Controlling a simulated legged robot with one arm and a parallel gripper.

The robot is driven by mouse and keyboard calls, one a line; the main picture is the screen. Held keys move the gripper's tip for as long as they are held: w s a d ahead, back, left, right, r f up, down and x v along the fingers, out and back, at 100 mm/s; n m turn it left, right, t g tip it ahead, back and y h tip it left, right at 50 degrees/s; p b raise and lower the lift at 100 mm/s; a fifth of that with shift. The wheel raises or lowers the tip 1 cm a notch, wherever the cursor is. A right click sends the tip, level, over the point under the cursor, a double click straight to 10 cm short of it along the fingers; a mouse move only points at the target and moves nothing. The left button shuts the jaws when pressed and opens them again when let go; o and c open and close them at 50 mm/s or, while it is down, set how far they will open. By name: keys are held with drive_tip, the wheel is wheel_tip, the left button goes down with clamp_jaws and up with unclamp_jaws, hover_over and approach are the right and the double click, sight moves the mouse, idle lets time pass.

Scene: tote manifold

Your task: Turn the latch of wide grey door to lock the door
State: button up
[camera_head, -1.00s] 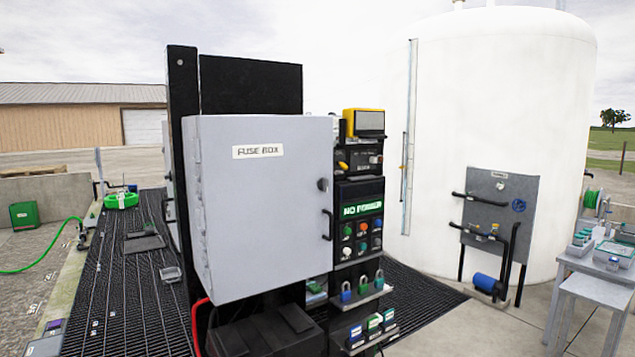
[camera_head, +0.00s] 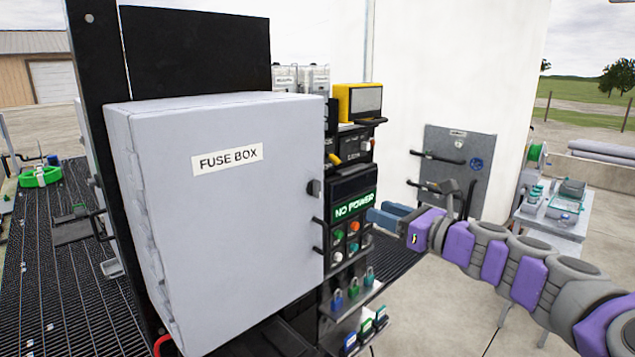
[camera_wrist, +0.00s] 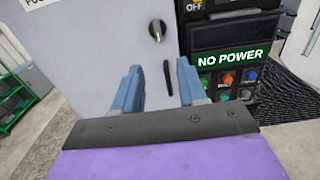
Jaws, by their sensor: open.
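The wide grey door (camera_head: 225,210) is the front of the box labelled FUSE BOX, and it looks closed. Its latch (camera_head: 314,187) is a small dark knob near the right edge; in the wrist view the latch (camera_wrist: 157,29) shows as a black knob beyond my gripper. A dark handle (camera_wrist: 168,79) is below it on the door. My gripper (camera_head: 378,217) is open and empty, right of the box in front of the control panel. In the wrist view its blue fingers (camera_wrist: 158,80) stand apart with the handle seen between them, not touching the latch.
The control panel (camera_head: 352,185) with a NO POWER display and coloured buttons adjoins the door's right side. Shelves of padlocks (camera_head: 353,292) stick out below it. A white tank (camera_head: 450,70) and a side table (camera_head: 550,222) stand at the right. Open concrete lies between.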

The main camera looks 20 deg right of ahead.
sight(320, 189)
drive_tip(key=x, duration=1.6)
drive_tip(key=shift+w+a+f, duration=0.1)
drive_tip(key=shift+w+a, duration=0.15)
drive_tip(key=shift+a, duration=0.15)
drive_tip(key=shift+w+a, duration=0.1)
drive_tip(key=shift+w, duration=0.3)
drive_tip(key=shift+c, duration=0.5)
clamp_jaws()
